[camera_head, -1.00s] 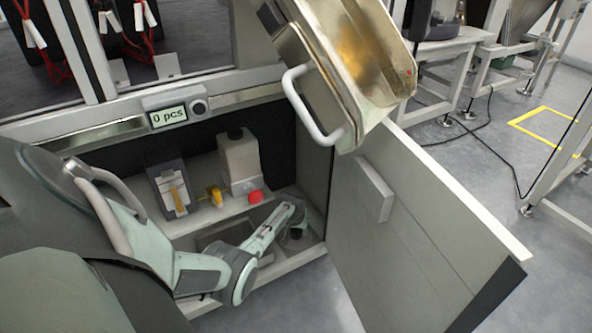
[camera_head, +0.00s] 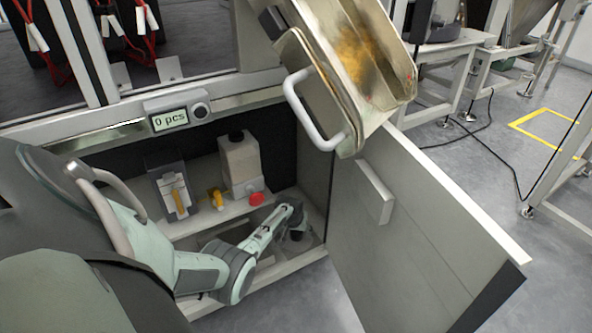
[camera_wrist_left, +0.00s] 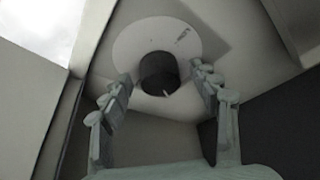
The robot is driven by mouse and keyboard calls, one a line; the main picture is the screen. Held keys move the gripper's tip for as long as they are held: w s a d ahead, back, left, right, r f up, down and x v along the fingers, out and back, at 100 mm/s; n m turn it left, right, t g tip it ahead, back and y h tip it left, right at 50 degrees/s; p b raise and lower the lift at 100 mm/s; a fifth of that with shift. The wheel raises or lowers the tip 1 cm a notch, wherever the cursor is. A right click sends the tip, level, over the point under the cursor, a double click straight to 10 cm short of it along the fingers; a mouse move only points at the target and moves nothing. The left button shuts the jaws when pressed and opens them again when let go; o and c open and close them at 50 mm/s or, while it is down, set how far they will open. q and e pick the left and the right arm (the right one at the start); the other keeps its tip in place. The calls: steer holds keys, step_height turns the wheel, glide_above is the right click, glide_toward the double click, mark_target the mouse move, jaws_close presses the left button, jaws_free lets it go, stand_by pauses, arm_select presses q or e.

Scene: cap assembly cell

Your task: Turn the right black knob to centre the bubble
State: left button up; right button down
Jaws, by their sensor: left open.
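A round black knob (camera_wrist_left: 158,72) sits on a white disc (camera_wrist_left: 125,45) in the left wrist view. My left gripper (camera_head: 294,214) reaches into the low open cabinet at its right end. It is open, with one finger on each side of the knob in the wrist view; I cannot tell whether they touch it. In the head view the knob is largely hidden by the gripper. No bubble or level can be made out. My right gripper is not in view.
The cabinet shelf holds a white container (camera_head: 240,162), a red knob (camera_head: 256,199) and a yellow-handled device (camera_head: 178,200). The open cabinet door (camera_head: 420,235) stands right of my arm. A metal chute with a handle (camera_head: 315,110) hangs above. A display (camera_head: 170,118) reads 0 pcs.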

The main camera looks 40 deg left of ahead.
arm_select(q)
steer(key=v, duration=0.7)
steer(key=shift+r, duration=0.25)
steer(key=shift+s+d, duration=0.1)
